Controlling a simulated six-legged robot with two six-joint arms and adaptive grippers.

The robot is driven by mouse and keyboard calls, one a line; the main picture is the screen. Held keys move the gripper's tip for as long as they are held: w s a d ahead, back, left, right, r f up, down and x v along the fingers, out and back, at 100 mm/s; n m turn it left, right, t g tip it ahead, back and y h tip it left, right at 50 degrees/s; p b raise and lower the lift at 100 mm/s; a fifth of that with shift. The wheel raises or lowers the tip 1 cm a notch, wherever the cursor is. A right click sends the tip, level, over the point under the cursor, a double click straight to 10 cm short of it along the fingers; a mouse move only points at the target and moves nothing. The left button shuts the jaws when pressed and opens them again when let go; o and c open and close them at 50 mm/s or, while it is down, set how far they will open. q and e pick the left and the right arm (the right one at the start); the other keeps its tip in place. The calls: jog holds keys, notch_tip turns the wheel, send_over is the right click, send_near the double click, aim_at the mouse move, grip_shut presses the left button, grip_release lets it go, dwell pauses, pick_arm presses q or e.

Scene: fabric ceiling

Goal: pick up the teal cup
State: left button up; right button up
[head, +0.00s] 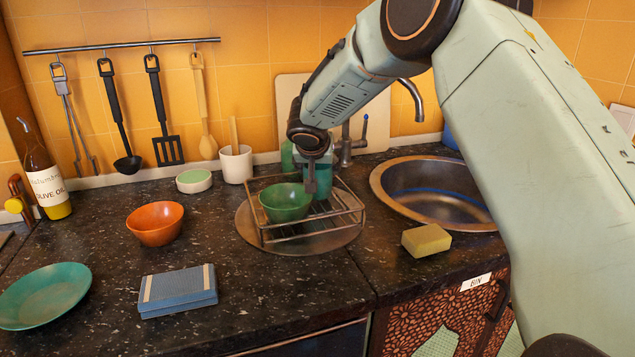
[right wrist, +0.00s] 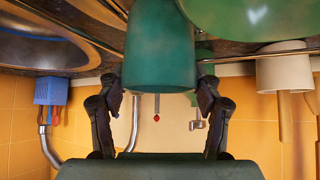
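The teal cup (head: 324,183) stands in the wire dish rack (head: 330,222), just behind the green bowl (head: 286,203), and is partly hidden by my right gripper. My right gripper (head: 310,172) has come down from above at the cup. In the right wrist view, which is upside down, the teal cup (right wrist: 160,45) fills the middle. The two fingers (right wrist: 158,92) are spread wide, one on each side of its end, with narrow gaps seeming to remain. My left gripper is not in view.
The sink (head: 430,192) and tap (head: 348,140) are to the right, with a yellow sponge (head: 426,240) in front. A white utensil pot (head: 236,164) stands behind left. An orange bowl (head: 155,224), a blue cloth (head: 178,290) and a teal plate (head: 42,295) lie left.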

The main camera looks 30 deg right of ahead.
jog(key=shift+s+d, duration=0.1)
jog(key=shift+s, duration=0.05)
jog(key=c, duration=0.5)
jog(key=shift+c, duration=1.4)
jog(key=shift+r, duration=0.1)
notch_tip(320, 180, up, 28)
jog(key=p, duration=0.6)
